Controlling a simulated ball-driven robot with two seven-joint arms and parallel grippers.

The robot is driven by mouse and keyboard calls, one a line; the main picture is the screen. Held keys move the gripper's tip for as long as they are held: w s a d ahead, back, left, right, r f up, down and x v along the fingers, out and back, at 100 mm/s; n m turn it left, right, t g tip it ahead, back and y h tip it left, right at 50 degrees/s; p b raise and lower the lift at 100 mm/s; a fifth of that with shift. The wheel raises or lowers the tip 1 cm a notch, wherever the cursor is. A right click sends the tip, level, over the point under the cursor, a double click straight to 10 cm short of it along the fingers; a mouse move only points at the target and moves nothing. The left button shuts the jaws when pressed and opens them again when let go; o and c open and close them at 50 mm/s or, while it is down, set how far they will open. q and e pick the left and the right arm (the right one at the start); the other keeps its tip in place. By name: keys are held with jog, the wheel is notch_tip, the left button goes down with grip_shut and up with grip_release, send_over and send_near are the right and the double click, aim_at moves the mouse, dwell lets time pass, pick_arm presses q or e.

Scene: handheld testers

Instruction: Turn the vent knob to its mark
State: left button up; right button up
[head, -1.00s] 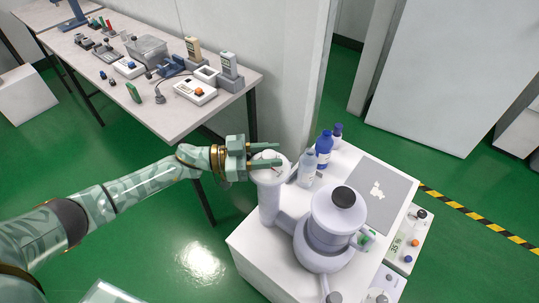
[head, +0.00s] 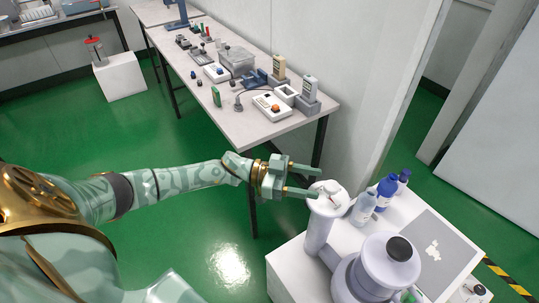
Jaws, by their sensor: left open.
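A white apparatus with a dark cap (head: 399,248) stands on a white cabinet at the lower right. Its upright side column (head: 319,232) has a pale round top carrying a small light knob (head: 330,187) with a reddish mark, which looks like the vent knob. My left gripper (head: 319,183) is open, its two green fingers pointing right, with the tips at the column's top beside the knob. I cannot tell whether they touch it. Nothing shows between the fingers. My right gripper is not in view.
Blue and clear bottles (head: 385,191) stand close behind the column, with a grey mat (head: 437,250) to their right. A long bench (head: 235,118) with handheld testers runs along the wall. A red-topped device (head: 95,48) stands on a white block. The green floor left of the cabinet is clear.

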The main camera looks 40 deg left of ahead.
pick_arm(q)
jog(key=v, duration=1)
jog(key=shift+a, duration=0.35)
jog(key=shift+s, duration=0.1)
